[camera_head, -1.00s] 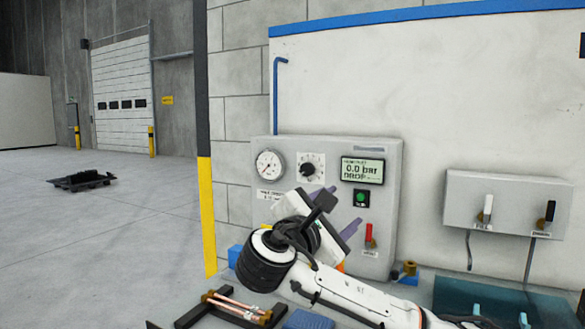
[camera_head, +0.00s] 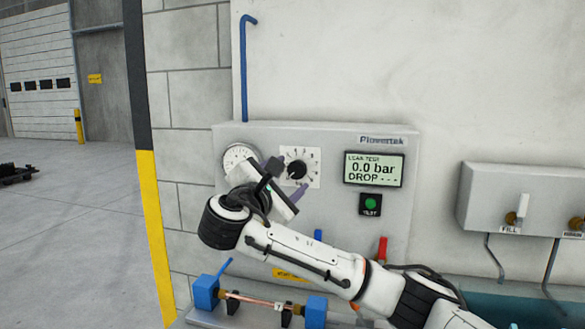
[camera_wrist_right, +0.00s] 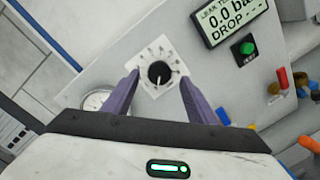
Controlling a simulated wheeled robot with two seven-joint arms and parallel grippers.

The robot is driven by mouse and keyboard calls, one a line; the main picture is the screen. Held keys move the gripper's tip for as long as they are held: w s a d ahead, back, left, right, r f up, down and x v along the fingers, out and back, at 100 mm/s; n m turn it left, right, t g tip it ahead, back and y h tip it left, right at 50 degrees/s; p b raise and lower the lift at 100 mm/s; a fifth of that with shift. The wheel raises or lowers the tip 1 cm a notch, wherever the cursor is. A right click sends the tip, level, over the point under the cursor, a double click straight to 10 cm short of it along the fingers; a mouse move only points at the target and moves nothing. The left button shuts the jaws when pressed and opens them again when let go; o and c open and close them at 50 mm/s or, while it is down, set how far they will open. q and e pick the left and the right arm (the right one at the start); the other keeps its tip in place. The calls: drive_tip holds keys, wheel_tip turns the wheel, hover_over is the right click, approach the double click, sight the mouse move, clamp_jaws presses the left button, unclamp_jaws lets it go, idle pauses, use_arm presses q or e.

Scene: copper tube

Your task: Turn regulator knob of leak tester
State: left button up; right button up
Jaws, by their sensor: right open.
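The leak tester (camera_head: 330,220) is a grey panel on the wall. Its black regulator knob (camera_head: 296,170) sits on a white scale plate, right of the round gauge (camera_head: 238,158). My right gripper (camera_head: 288,180) is in front of the panel at the knob, partly covering the gauge. In the right wrist view, the knob (camera_wrist_right: 160,73) lies ahead between the two purple fingers (camera_wrist_right: 157,92), which are apart and empty. The fingers do not appear to touch the knob. The display (camera_head: 374,170) reads 0.0 bar. My left gripper is not in view.
A green test button (camera_head: 370,204) is below the display, and a red lever (camera_head: 382,248) is lower. A copper tube (camera_head: 255,302) lies across blue holders (camera_head: 207,292) below my arm. A box with the fill valve (camera_head: 515,215) is at the right.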

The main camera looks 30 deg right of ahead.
sight(295, 171)
drive_tip(key=x, duration=0.4)
drive_tip(key=shift+a+p, duration=0.1)
drive_tip(key=shift+p, duration=0.25)
drive_tip(key=shift+w+d, duration=0.25)
drive_tip(key=shift+d, duration=0.05)
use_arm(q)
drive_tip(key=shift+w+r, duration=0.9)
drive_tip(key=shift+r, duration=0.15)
use_arm(e)
drive_tip(key=shift+c, duration=0.4)
drive_tip(key=c, duration=1)
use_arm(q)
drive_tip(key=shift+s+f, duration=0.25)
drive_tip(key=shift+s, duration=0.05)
use_arm(e)
drive_tip(key=shift+f, duration=0.1)
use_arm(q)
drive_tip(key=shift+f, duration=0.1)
